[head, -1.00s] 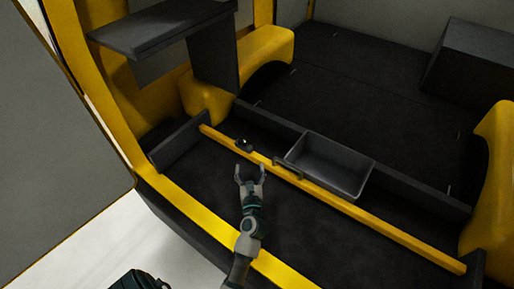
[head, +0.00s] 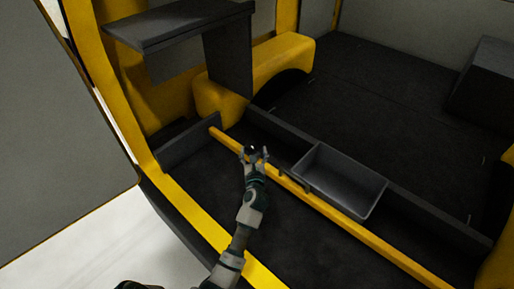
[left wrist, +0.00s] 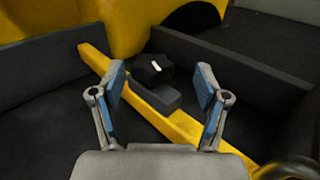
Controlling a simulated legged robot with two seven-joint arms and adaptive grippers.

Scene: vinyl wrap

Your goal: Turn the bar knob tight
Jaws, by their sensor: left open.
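The bar knob (left wrist: 153,69) is a dark, lobed knob with a white mark, on a dark clamp block on the yellow bar (left wrist: 176,119). In the head view the knob (head: 251,149) sits on the yellow bar (head: 340,216), left of the grey tray. My left gripper (head: 254,154) is at the knob in the head view. In the left wrist view my left gripper (left wrist: 161,88) is open, with its blue-padded fingers spread wide. The knob shows between and just beyond the fingertips, with no clear contact. My right gripper is not in view.
A grey tray (head: 322,172) hangs on the bar to the right of the knob. A dark shelf (head: 180,27) stands above at the upper left. A low dark wall (head: 276,128) runs behind the bar. The dark floor in front of the bar is clear.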

